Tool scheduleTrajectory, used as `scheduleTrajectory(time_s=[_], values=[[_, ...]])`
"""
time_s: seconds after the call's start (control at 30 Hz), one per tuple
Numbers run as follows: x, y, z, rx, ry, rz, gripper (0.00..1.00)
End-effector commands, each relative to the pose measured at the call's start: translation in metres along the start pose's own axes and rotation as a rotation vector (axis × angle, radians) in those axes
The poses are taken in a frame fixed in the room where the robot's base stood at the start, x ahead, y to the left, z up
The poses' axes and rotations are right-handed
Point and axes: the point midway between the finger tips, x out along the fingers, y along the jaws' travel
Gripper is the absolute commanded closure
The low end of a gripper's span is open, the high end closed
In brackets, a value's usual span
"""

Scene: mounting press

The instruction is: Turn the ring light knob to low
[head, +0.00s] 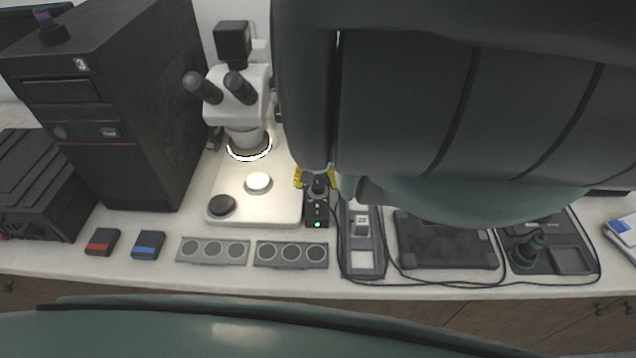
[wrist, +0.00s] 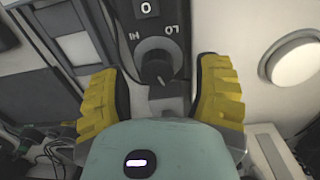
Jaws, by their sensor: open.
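The ring light control box (head: 317,212) is small and black, with a lit green lamp on its front. Its dark round knob (wrist: 156,66) shows in the wrist view, with upside-down HI and LO marks at its left and right and a 0 switch above. I cannot tell clearly which mark the knob points to. My gripper (wrist: 160,80) is open, its yellow fingers on either side of the knob with gaps. In the head view the yellow fingers of my gripper (head: 316,180) straddle the box top. The ring light (head: 249,147) glows white under the microscope.
The white microscope (head: 240,95) stands left of the box, with a black computer tower (head: 110,110) beyond. A grey tray (head: 361,250) with cables lies close on the right. Two three-hole holders (head: 291,266) (head: 213,262) lie in front. My arm hides the back right.

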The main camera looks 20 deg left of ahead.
Motion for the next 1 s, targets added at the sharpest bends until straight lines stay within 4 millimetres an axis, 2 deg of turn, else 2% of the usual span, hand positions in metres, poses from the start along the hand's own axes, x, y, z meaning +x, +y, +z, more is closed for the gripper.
scheduleTrajectory(time_s=[0.2, 0.57, 0.6, 1.0], values=[[0.0092, 0.0014, 0.0015, 0.002, -0.003, 0.003, 0.36], [0.0109, 0.002, 0.0009, 0.002, -0.001, 0.004, 0.36], [0.0109, 0.002, 0.0009, 0.002, -0.001, 0.004, 0.32], [0.0109, 0.0019, 0.001, 0.002, -0.001, 0.004, 0.74]])
